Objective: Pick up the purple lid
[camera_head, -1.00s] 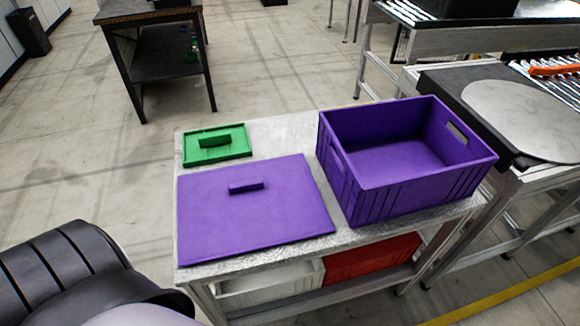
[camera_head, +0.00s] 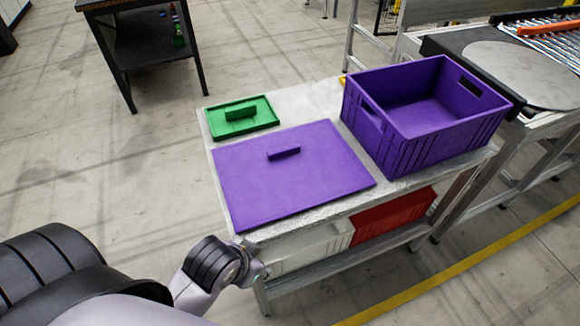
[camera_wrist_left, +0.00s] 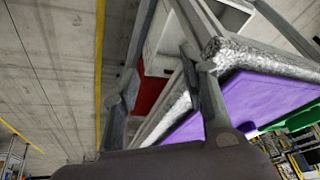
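The purple lid (camera_head: 320,175) is a flat panel with a raised bar handle (camera_head: 284,152) on top. It lies on the table's near left part, beside the open purple crate (camera_head: 425,140). In the left wrist view the lid (camera_wrist_left: 225,108) shows at the right, beyond the table corner. My left arm reaches in from the lower left to near the table's front left corner, outside the lid. In the left wrist view my left gripper (camera_wrist_left: 162,92) has its two fingers apart, with nothing held between them. My right gripper is not in view.
A small green lid (camera_head: 240,116) lies behind the purple one. The table's metal front edge (camera_head: 300,222) is close to my left arm. White (camera_head: 315,246) and red (camera_head: 395,215) bins sit underneath. A roller conveyor (camera_head: 545,55) stands at the right.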

